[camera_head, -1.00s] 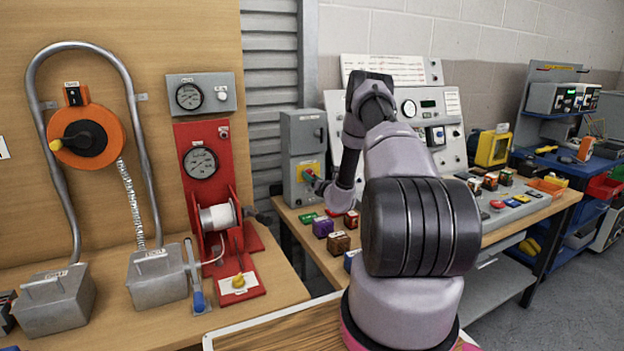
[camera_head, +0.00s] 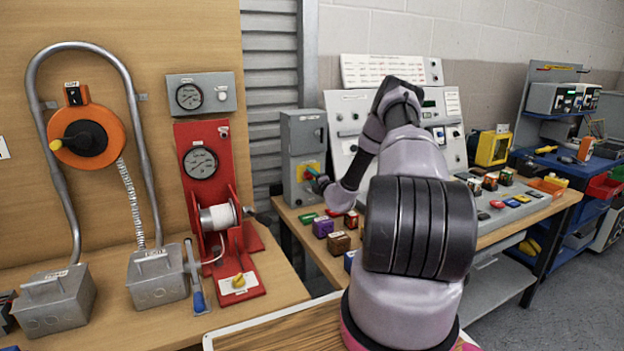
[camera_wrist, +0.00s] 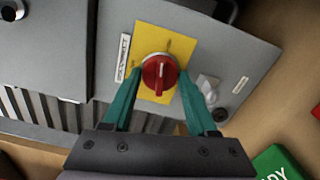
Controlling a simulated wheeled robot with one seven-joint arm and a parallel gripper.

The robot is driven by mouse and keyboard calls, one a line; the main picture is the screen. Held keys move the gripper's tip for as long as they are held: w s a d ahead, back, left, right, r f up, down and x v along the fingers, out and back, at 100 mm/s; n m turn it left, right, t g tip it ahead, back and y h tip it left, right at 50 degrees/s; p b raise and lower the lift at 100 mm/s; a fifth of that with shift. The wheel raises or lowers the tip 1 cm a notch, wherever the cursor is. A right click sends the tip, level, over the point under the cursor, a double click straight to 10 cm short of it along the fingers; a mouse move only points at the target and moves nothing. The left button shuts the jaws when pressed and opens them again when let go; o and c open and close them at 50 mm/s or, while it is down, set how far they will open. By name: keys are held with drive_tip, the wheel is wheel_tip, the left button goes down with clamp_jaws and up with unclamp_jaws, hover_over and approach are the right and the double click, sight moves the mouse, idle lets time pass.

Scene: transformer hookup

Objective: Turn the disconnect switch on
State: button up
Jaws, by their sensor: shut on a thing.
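The disconnect switch is a red rotary knob (camera_wrist: 158,73) on a yellow plate (camera_wrist: 150,38), on the front of a grey box (camera_head: 303,133). In the wrist view a label beside it reads DISCONNECT. My gripper (camera_wrist: 157,80) has its two green fingers on either side of the knob, shut on it. The knob's white pointer line runs nearly along the gripper's reach in the wrist view. In the head view my gripper (camera_head: 312,173) is at the yellow plate, and the knob is mostly hidden behind the fingers.
Coloured blocks, including a brown one (camera_head: 339,243) and a purple one (camera_head: 323,227), stand on the bench below the box. A sloped instrument panel (camera_head: 352,112) stands right of the box. A red gauge stand (camera_head: 203,165) is at the left.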

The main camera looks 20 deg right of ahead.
drive_tip(key=shift+m, duration=1.1)
drive_tip(key=shift+d, duration=0.1)
drive_tip(key=o, duration=1.4)
drive_tip(key=shift+c, duration=0.2)
drive_tip(key=shift+s, duration=0.1)
drive_tip(key=s, duration=1)
drive_tip(key=shift+s+d, duration=0.15)
drive_tip(key=shift+s, duration=0.2)
